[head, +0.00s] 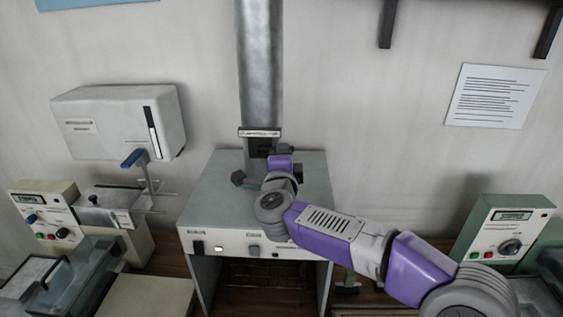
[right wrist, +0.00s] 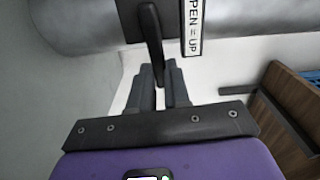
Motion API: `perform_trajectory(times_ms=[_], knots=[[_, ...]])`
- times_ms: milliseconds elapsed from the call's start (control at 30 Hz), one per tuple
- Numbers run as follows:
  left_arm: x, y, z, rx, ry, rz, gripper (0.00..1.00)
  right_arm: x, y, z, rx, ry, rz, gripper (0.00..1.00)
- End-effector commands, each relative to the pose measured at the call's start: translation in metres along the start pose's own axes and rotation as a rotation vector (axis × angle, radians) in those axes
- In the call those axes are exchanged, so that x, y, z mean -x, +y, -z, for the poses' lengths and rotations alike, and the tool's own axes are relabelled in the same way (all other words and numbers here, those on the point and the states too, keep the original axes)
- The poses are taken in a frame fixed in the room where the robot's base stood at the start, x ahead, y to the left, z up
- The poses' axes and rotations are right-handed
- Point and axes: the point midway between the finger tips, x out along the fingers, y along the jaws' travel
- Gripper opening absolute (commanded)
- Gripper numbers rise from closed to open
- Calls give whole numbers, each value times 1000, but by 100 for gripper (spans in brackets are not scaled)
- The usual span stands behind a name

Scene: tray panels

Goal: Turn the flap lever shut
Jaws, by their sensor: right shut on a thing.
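The flap lever (right wrist: 151,45) is a dark, flat bar that comes off a plate on the grey metal duct (head: 260,70). In the right wrist view its lower end lies between the fingers of my right gripper (right wrist: 161,88), which is shut on it. A white label (right wrist: 193,28) beside the lever reads "OPEN = UP" as far as it shows. In the head view my right gripper (head: 271,156) is at the foot of the duct, and its body and arm largely hide the lever there. My left gripper is not in view.
The duct rises behind a grey bench cabinet (head: 215,200) with a white front panel. A device with a blue-handled lever (head: 133,158) stands at the left, below a white wall box (head: 120,120). A green instrument (head: 500,228) stands at the right, near my right arm.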

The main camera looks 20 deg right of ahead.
Motion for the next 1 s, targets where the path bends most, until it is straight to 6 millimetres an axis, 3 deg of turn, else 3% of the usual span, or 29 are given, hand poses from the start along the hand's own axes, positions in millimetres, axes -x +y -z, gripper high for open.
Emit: perform_trajectory(times_ms=[200, 667, 700, 867, 1000], knots=[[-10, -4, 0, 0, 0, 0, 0, 0, 5, 0, -64, 1, -2, 0], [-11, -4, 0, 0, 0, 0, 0, 0, 5, 0, -82, 1, -3, 0], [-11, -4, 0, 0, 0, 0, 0, 0, 5, 0, -82, 1, -3, 18], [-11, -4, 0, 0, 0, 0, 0, 0, 5, 0, -80, 1, -2, 43], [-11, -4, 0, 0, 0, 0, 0, 0, 5, 0, -79, 1, -2, 43]])
